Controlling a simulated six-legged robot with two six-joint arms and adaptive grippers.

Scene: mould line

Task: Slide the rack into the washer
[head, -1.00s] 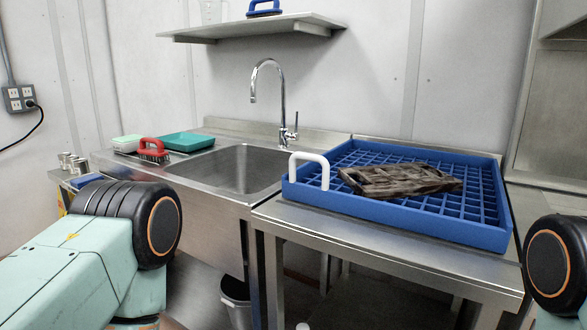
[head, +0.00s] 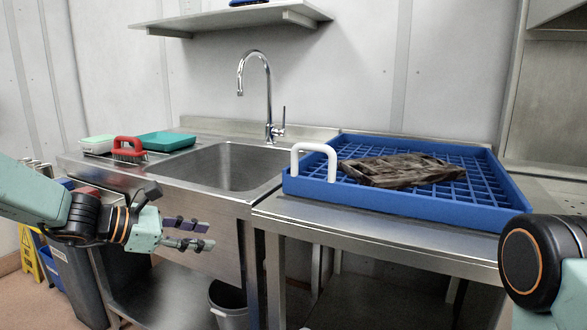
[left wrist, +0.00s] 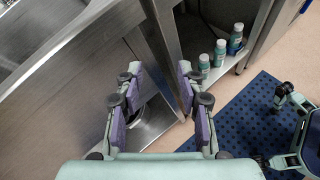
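The blue rack (head: 420,211) lies flat on the steel table in the head view, with a white handle (head: 317,148) standing at its left side. A dark brown mould-like piece (head: 400,170) lies inside it on the grid. My left gripper (head: 202,235) is open and empty, in front of the sink and left of the rack, clear of the handle. Its two spread fingers also show in the left wrist view (left wrist: 159,72) with nothing between them. A steel structure (head: 555,100) at the right edge may be the washer; most of it is out of frame. My right gripper is out of view.
The steel table (head: 350,240) adjoins the sink (head: 232,168) with its tall tap (head: 267,90). A red brush (head: 129,148) and teal tray (head: 165,141) sit left of the basin. Several bottles (left wrist: 220,52) stand on a lower shelf in the left wrist view.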

